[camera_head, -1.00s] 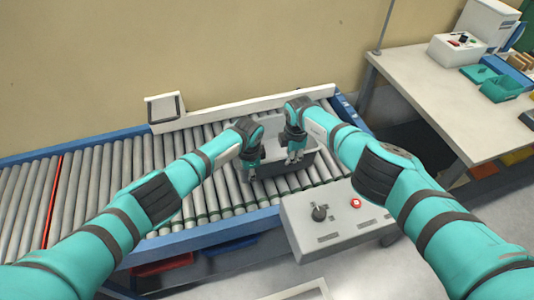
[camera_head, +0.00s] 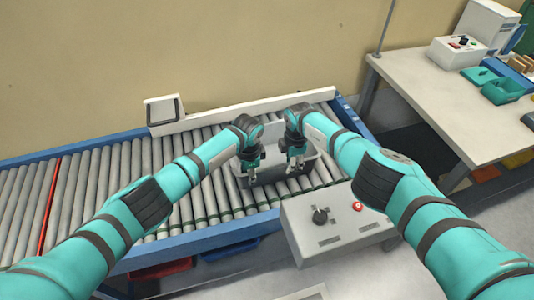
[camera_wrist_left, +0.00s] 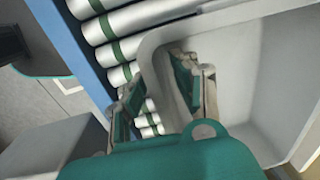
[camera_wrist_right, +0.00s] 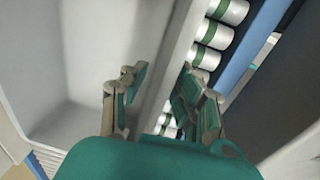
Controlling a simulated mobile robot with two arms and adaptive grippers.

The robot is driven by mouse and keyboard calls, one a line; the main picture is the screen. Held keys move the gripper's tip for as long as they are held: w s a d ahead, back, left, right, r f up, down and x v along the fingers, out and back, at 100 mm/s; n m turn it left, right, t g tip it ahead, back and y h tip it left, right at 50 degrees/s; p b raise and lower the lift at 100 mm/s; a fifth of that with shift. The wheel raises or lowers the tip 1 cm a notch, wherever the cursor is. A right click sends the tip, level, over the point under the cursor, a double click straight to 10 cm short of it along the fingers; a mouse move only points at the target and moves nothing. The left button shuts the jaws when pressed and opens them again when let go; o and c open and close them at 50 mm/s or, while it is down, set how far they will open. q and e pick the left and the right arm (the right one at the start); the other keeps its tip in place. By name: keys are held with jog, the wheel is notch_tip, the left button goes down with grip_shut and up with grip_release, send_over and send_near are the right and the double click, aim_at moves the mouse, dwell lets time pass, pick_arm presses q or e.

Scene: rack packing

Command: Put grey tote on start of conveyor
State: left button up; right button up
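The grey tote (camera_head: 271,172) is at the right-hand end of the roller conveyor (camera_head: 170,150), between my two grippers and partly hidden by them. It appears to sit on the rollers. My left gripper (camera_head: 252,168) is at its left side; in the left wrist view the fingers (camera_wrist_left: 165,95) stand apart on either side of the tote's pale rim (camera_wrist_left: 152,60). My right gripper (camera_head: 295,160) is at its right part; in the right wrist view the fingers (camera_wrist_right: 160,100) straddle the tote wall (camera_wrist_right: 176,60), with a gap between them.
A control box (camera_head: 338,225) with a black knob and a red button stands in front of the conveyor end. A white side guard (camera_head: 235,112) runs behind the rollers. A table (camera_head: 450,110) with a white device and green bins is at the right. Rollers to the left are clear.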

jog(key=shift+r, duration=0.1)
pick_arm(q)
notch_tip(320, 180, up, 9)
jog(key=shift+s, duration=0.3)
pick_arm(e)
notch_tip(320, 180, up, 12)
jog(key=shift+s+d, duration=0.15)
jog(key=shift+s, duration=0.3)
pick_arm(q)
jog(key=shift+d, duration=0.1)
